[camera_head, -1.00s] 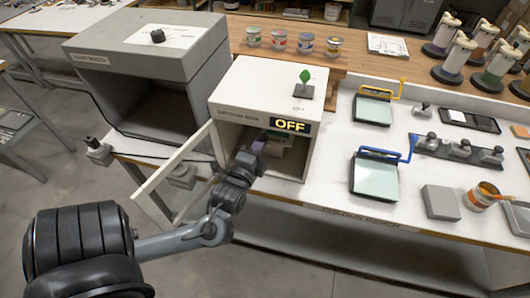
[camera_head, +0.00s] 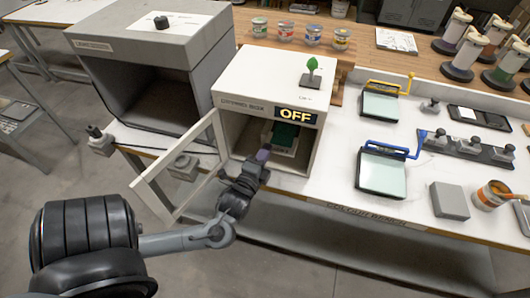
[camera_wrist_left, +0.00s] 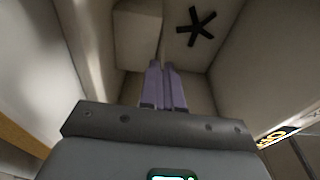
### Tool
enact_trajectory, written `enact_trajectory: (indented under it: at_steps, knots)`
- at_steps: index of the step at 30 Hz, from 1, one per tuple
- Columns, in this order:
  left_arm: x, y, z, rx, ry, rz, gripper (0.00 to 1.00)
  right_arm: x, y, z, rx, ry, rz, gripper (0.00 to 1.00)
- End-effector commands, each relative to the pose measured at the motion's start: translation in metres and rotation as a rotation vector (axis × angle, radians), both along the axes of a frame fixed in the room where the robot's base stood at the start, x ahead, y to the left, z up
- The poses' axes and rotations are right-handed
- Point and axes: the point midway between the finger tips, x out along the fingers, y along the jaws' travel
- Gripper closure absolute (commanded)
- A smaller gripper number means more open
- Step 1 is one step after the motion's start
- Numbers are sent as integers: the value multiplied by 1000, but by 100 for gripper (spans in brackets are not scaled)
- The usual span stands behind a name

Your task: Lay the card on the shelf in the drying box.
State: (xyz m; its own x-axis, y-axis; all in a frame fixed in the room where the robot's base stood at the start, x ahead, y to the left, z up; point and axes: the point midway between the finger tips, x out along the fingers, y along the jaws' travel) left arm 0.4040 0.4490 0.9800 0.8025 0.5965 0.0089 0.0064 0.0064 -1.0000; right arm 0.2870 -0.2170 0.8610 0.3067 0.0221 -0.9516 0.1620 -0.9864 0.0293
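The drying box (camera_head: 228,95) is a cream box on the bench with its framed door (camera_head: 180,172) swung open to the left. A dark green card (camera_head: 284,135) lies inside it, on a pale shelf (camera_head: 283,151). My left gripper (camera_head: 264,153) is at the front opening, its purple fingertips short of the card and apart from it. In the left wrist view its two fingers (camera_wrist_left: 161,82) stand close together with a narrow gap and nothing between them. The card does not show there. My right gripper is not in view.
The box's sign (camera_head: 295,115) reads OFF. A grey light booth (camera_head: 150,60) stands to the left. Screen frames with yellow (camera_head: 380,106) and blue (camera_head: 382,172) handles lie to the right. Inside the box, a black fan-like star (camera_wrist_left: 195,26) shows in the wrist view.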

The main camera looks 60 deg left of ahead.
Motion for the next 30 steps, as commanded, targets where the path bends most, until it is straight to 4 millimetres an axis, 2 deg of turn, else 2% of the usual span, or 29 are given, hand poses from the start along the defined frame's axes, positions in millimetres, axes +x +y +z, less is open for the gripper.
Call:
enact_trajectory:
  at_steps: [5, 6, 10, 22, 26, 30]
  knots:
    - [0, 0, -3, 0, 1, 1, 100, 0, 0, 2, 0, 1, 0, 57]
    - [0, 0, -3, 1, 1, 0, 91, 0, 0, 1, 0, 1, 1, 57]
    - [0, 0, -3, 0, 0, 0, 71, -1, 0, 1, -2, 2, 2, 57]
    - [-1, -1, 0, -1, -1, -1, 71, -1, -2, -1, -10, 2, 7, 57]
    - [-13, -10, 0, -1, 2, -2, 71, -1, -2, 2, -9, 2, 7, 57]
    - [-33, -24, 0, -4, 5, 0, 71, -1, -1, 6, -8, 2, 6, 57]
